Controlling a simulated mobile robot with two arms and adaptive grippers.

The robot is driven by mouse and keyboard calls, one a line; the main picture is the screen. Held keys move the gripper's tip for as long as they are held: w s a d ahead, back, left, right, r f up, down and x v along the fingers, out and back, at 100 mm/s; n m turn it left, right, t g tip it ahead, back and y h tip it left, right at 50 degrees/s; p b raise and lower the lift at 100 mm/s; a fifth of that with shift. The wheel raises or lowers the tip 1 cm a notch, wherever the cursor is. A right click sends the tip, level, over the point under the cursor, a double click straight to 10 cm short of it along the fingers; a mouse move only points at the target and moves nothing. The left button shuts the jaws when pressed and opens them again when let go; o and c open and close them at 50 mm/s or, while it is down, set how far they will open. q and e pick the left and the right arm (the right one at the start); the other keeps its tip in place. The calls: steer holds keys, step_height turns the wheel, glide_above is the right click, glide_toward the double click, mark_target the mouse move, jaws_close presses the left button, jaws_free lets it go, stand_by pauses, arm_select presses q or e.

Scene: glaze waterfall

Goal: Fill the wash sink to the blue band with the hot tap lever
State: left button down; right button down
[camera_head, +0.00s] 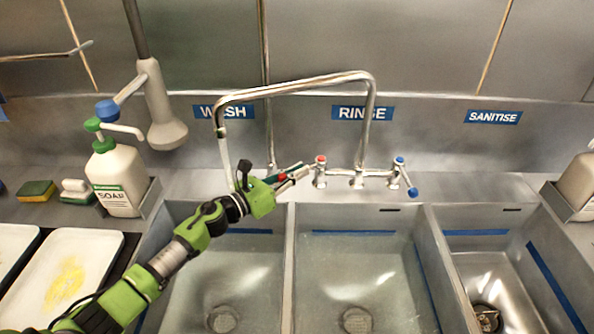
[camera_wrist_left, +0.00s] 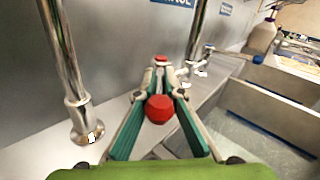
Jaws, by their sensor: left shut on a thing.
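My left gripper (camera_head: 290,177) is shut on the red-ended hot tap lever (camera_wrist_left: 160,108), whose red ball sits between the green-lined fingers in the left wrist view. The red-capped hot valve (camera_head: 320,168) stands just beyond the fingertips. The swan-neck spout (camera_head: 295,88) reaches left, its end above the wash sink (camera_head: 185,215). A pale streak like running water (camera_head: 226,160) drops from it and passes behind my arm. The blue band (camera_head: 250,231) shows on the wash sink's back wall; my arm covers part of the sink. The water level is unclear. My right gripper is out of view.
The rinse sink (camera_head: 295,260) and sanitise sink (camera_head: 430,250) lie to the right. The blue cold lever (camera_head: 410,190) is right of the spout's base. A soap bottle (camera_head: 118,178), sponges (camera_head: 37,191) and white trays (camera_head: 75,275) are at left. A grey spray head (camera_head: 165,125) hangs behind.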

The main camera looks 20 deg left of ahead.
arm_select(q)
steer(key=d+n+t+y+p, duration=0.1)
steer(key=y, duration=0.1)
steer(key=s+d+n+y+p, duration=0.1)
steer(key=shift+d+r+n+t+y, duration=0.1)
steer(key=shift+r+n+t+y, duration=0.1)
steer(key=shift+n+t+y, duration=0.2)
steer(key=n+y, duration=0.1)
steer(key=d+y+p, duration=0.1)
steer(key=y, duration=0.1)
steer(key=shift+s+d+n+t, duration=0.15)
steer(key=shift+s+n+t, duration=0.05)
steer(key=shift+n+t, duration=0.2)
steer(key=shift+w+d+f+n+g+y+b, duration=0.1)
steer(key=shift+d+n+y+b, duration=0.4)
steer(key=shift+n+y, duration=0.65)
steer(key=shift+d+n+g+y+b, duration=0.1)
steer(key=shift+d+n+y+b, duration=0.45)
steer(key=shift+y, duration=0.95)
steer(key=shift+w+d+f+n+g+y+b, duration=0.1)
steer(key=shift+d+n+y+b, duration=0.1)
steer(key=shift+d+n+y, duration=0.95)
steer(key=shift+a+y, duration=0.35)
steer(key=shift+y, duration=0.05)
steer(key=c, duration=2.1)
jaws_free()
steer(key=shift+c, duration=0.2)
